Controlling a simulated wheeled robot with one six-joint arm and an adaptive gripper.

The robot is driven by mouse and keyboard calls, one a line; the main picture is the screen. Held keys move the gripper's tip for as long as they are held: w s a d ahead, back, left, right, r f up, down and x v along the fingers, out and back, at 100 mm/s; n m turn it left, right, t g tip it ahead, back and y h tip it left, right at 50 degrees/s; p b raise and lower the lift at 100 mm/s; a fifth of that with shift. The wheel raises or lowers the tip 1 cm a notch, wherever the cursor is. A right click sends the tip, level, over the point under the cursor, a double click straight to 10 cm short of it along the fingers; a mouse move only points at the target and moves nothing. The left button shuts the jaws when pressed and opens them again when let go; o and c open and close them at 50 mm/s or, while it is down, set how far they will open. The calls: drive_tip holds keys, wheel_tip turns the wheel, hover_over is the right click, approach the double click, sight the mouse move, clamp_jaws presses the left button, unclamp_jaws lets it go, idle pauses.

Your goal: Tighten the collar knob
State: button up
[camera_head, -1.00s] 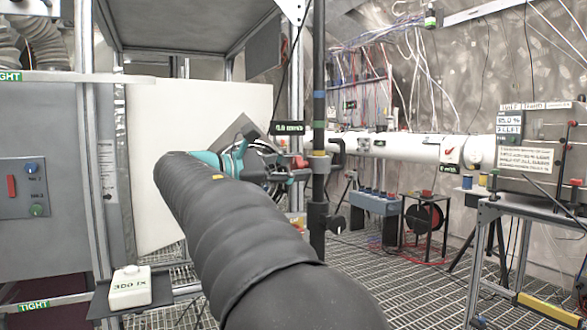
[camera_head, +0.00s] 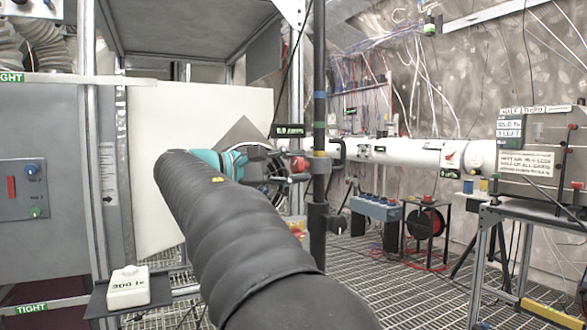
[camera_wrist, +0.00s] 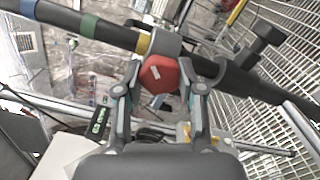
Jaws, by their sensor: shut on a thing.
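The red collar knob (camera_wrist: 160,74) sits on a grey collar (camera_wrist: 163,42) around a dark pole (camera_wrist: 108,33) with blue, green and yellow bands. In the wrist view, my gripper (camera_wrist: 164,80) is shut on the knob, one finger on each side of it. In the head view the red knob (camera_head: 300,164) shows at the left side of the pole (camera_head: 319,80).
A small dark display (camera_head: 287,131) hangs just above the knob; its text is too small to read. A black knob (camera_head: 337,224) sits lower on the pole. A pale panel (camera_head: 150,110) stands behind my arm. A white box (camera_head: 128,287) rests on a shelf at left.

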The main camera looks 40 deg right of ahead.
drive_tip(key=o, duration=1.2)
drive_tip(key=shift+c, duration=0.2)
drive_tip(key=v, duration=1.2)
drive_tip(key=shift+f, duration=0.1)
